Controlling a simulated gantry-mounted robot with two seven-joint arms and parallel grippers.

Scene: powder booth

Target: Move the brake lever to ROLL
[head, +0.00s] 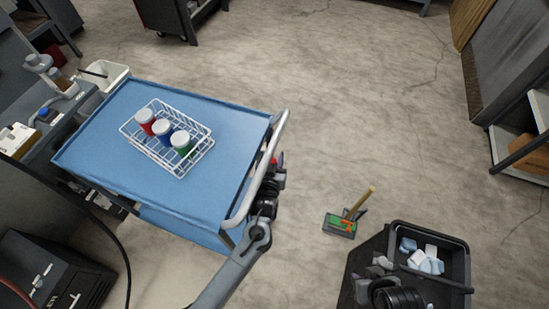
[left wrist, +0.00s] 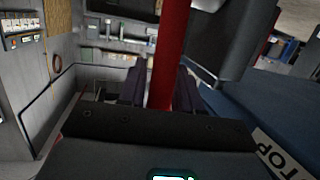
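The brake lever (left wrist: 170,50) is a red bar that stands nearly upright in the left wrist view. One dark finger of my left gripper (left wrist: 160,88) lies close against each side of it, and the gripper appears shut on it. In the head view my left gripper (head: 277,174) is beside the right end of the blue cart (head: 225,190), below its grey push handle (head: 262,170), with a bit of red at its tip. A white label reading "TOP", its first part cut off, (left wrist: 277,152) is at lower right. No ROLL mark shows.
A white wire basket (head: 190,165) with red, blue and green jars stands on the cart. A black bin (head: 455,265) with pale blocks is at lower right, beside part of my right arm. A green-and-grey dustpan with a brush (head: 340,226) lies on the floor.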

